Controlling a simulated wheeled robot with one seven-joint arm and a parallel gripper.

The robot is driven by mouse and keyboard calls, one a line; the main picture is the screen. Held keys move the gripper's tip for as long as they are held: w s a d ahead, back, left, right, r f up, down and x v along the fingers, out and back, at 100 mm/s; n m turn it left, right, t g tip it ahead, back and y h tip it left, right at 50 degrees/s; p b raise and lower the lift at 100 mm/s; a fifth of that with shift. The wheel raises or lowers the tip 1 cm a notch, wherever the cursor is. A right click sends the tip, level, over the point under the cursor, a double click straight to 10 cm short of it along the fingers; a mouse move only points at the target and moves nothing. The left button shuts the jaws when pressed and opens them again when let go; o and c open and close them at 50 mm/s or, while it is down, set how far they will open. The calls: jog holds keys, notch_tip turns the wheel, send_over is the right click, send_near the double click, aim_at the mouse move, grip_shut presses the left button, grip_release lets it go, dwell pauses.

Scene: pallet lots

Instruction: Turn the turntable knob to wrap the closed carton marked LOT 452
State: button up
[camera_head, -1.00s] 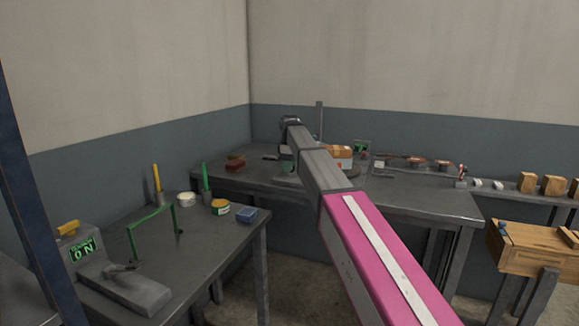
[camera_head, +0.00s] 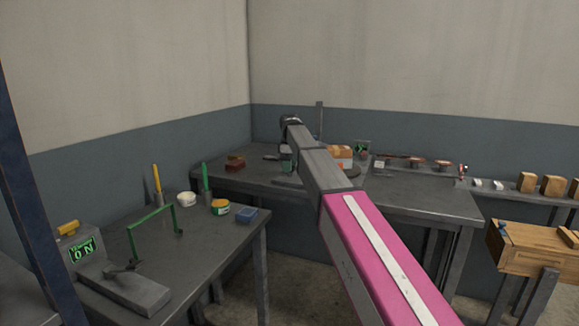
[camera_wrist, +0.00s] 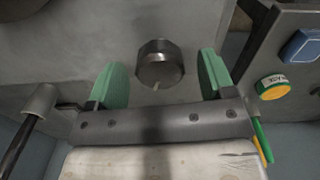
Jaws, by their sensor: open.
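My gripper (camera_wrist: 160,82) is open, with one green finger on each side of the knob and a visible gap to both. A carton (camera_head: 341,153), orange-brown on top with a white and red side, sits on the turntable (camera_head: 353,172) at the back bench, partly hidden by my arm. Its lot marking is too small to read. In the head view my gripper is mostly hidden behind my arm.
The back bench (camera_head: 420,200) also holds brown blocks (camera_head: 235,164) and a small green display (camera_head: 361,148). The left bench (camera_head: 200,240) carries a green frame (camera_head: 150,222), a yellow-lidded tub (camera_head: 220,207) and a blue box (camera_head: 246,215). A wooden chest (camera_head: 530,250) stands at right.

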notch_tip(320, 180, up, 10)
jog(key=shift+r, duration=0.25)
dwell(1.6)
jog(key=m, duration=1.6)
jog(key=f+m, duration=0.1)
jog(key=m, duration=0.8)
notch_tip(320, 180, down, 10)
jog(key=shift+f, duration=0.1)
jog(key=c, duration=0.9)
